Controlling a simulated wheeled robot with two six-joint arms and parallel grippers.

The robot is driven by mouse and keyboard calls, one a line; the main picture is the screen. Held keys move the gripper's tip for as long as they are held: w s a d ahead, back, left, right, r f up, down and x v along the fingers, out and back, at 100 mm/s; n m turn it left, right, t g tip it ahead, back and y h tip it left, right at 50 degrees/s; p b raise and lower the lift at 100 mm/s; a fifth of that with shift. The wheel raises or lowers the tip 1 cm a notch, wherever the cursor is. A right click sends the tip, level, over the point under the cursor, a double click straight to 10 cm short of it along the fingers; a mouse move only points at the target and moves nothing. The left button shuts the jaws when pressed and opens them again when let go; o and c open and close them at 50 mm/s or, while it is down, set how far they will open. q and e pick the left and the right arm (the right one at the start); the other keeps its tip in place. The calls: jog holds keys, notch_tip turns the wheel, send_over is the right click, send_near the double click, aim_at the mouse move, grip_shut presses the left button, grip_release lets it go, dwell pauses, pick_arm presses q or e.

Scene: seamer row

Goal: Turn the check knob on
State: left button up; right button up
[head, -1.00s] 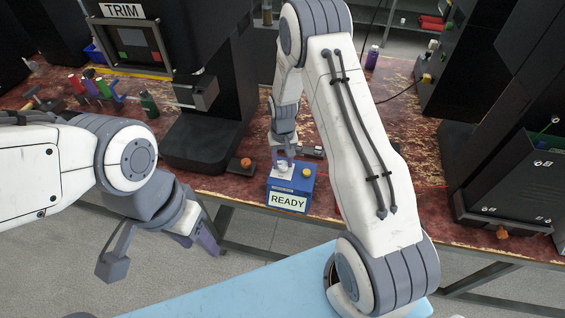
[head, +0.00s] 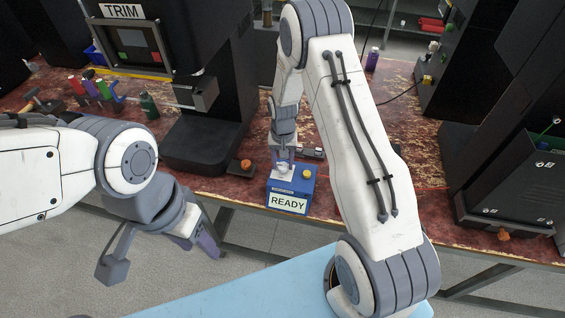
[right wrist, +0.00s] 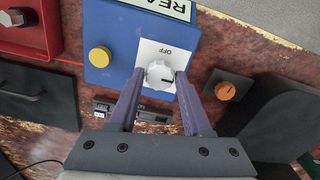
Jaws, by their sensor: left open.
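The check knob is a round white knob (right wrist: 160,75) on a white plate marked OFF, on a blue box (head: 303,182) with a READY sign. In the right wrist view, a small dark mark shows on the knob. My right gripper (right wrist: 159,72) is open, its two purple fingers on either side of the knob with a narrow gap at each side; contact is not clear. In the head view, my right gripper (head: 283,168) is over the box and mostly hides the knob. My left gripper (head: 160,257) is open and empty in front of the bench.
A yellow button (right wrist: 99,57) is beside the knob on the box. An orange knob on a dark base (right wrist: 225,91) sits close by. A red box (right wrist: 35,38) shows at the wrist view's left. Dark machines (head: 210,130) stand on the worn red bench (head: 405,105).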

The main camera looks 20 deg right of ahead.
aim_at(282, 166)
jog(key=shift+o, duration=1.1)
notch_tip(282, 166, up, 10)
jog(key=b, duration=0.1)
jog(key=shift+r+b, duration=0.25)
jog(key=shift+b, duration=0.1)
jog(key=s+a+r+n, duration=0.5)
jog(key=s+a+r, duration=0.4)
jog(key=s+a, duration=0.25)
jog(key=s+a+r+n, duration=0.1)
jog(key=s+a+n, duration=0.1)
jog(key=s, duration=0.7)
jog(key=s+a+r+n+y, duration=0.1)
jog(key=s+a+r+n, duration=0.1)
jog(key=s+n, duration=0.3)
jog(key=s, duration=0.4)
jog(key=shift+a+r, duration=0.2)
jog(key=shift+a, duration=0.05)
